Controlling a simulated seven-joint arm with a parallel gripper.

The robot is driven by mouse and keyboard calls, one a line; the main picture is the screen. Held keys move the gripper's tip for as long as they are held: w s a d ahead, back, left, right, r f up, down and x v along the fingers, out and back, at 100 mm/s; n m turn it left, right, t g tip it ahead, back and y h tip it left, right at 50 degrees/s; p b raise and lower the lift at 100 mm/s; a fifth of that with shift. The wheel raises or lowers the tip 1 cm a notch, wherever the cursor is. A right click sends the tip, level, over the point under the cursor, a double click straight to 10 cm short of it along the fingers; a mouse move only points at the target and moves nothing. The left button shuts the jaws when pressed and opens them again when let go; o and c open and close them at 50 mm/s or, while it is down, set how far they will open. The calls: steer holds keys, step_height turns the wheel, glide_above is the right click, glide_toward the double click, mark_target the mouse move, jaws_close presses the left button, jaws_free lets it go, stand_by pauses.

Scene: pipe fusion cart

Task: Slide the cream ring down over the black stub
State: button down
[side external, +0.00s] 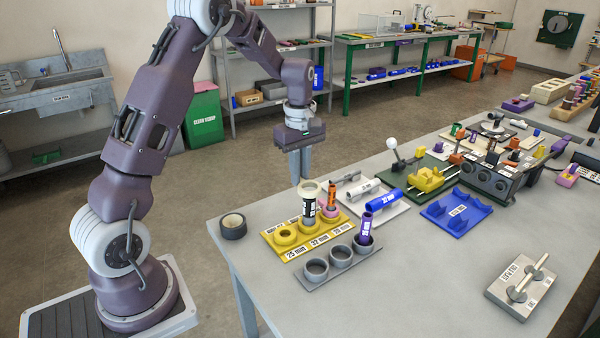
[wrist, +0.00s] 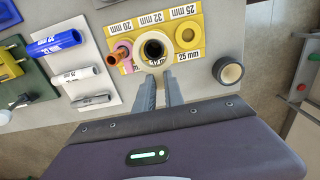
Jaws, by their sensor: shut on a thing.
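The black stub (side external: 308,208), with a white label, stands upright in the middle socket of the yellow holder (side external: 284,251). The cream ring (side external: 311,187) is at the top of the stub, well above the holder. In the wrist view the dark stub end (wrist: 154,48) shows inside the opening of the cream ring (wrist: 141,61). My gripper (side external: 304,179) points down with its fingertips at the ring's near edge; in the wrist view the gripper (wrist: 160,76) is shut on that edge. How far the ring is over the stub is hard to tell.
A pink and orange piece (side external: 330,203) stands right beside the stub. A yellow ring (side external: 286,236) sits in the holder's other end. A black tape roll (side external: 233,226) lies left. A grey holder (side external: 317,270) with a purple tube (side external: 365,228) is in front.

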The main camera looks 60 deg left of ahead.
steer(key=shift+f, duration=1.5)
stand_by(0.3)
steer(key=c, duration=1.3)
jaws_free()
steer(key=shift+c, duration=0.2)
step_height(320, 180, up, 7)
steer(key=shift+f, duration=0.15)
steer(key=s+d+r+m+t, duration=0.2)
steer(key=s+d+r+m, duration=0.4)
steer(key=r, duration=0.3)
steer(key=s+d+m+t, duration=0.1)
steer(key=s+d+m, duration=0.4)
steer(key=s, duration=0.4)
steer(key=s+d+r+m+t, duration=0.1)
steer(key=s+d+m+t, duration=0.1)
steer(key=s+d+m, duration=0.4)
steer(key=s+m, duration=0.1)
steer(key=s, duration=0.3)
steer(key=shift+s+r+t, duration=0.2)
steer(key=shift+r+t, duration=0.1)
